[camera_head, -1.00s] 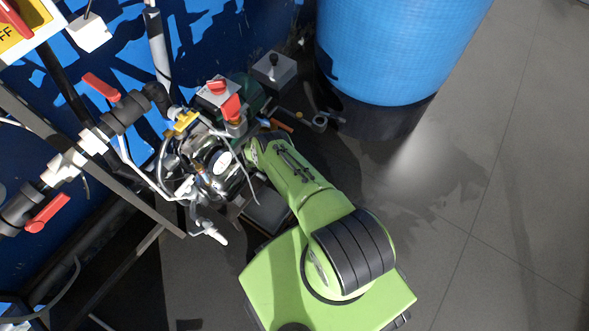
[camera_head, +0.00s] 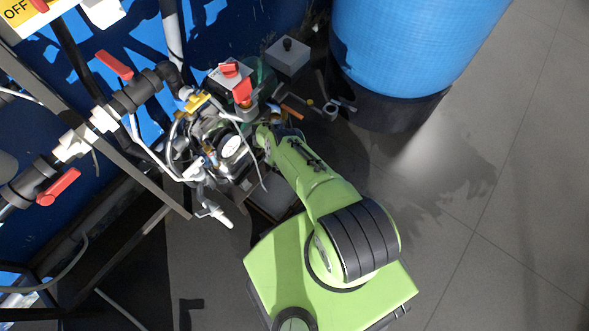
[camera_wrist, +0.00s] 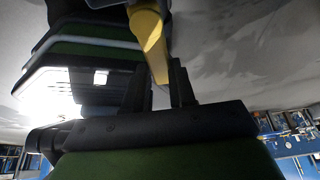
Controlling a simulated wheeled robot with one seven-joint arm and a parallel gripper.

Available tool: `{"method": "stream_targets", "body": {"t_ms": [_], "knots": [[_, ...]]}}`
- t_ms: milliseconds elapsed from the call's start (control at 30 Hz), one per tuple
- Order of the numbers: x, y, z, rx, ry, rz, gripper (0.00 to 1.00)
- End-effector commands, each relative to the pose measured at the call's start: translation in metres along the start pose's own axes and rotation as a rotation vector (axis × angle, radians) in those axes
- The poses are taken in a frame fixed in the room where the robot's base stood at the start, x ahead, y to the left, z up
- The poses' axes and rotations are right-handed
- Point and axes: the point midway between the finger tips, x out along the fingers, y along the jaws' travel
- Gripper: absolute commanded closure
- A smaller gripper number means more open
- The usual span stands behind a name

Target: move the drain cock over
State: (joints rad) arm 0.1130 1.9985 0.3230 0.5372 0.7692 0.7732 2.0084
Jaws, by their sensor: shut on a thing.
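A yellow tapered handle (camera_wrist: 150,40), seemingly the drain cock's lever, hangs from the top of the wrist view. Its narrow end lies between the two dark fingers of my gripper (camera_wrist: 160,85), which is shut on it. The cock's body is out of that view. In the head view my green arm reaches in to the pipework beside the pressure gauge (camera_head: 232,147). There the gripper and the gripped handle are hidden behind the arm and fittings.
Red-handled valves (camera_head: 58,187) sit on dark pipes at the left. A red-knobbed grey box (camera_head: 229,78) and a grey box with a black knob (camera_head: 287,57) stand behind. A blue tank (camera_head: 405,50) is at the top right. Grey floor at right is clear.

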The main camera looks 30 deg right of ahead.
Motion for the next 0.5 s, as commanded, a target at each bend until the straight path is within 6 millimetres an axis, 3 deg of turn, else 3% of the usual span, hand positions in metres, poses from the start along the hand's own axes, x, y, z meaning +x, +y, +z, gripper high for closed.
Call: {"method": "stream_targets", "body": {"t_ms": [500], "knots": [[0.0002, 0.0032, 0.0003, 0.041, 0.0, 0.02, 1.0]]}}
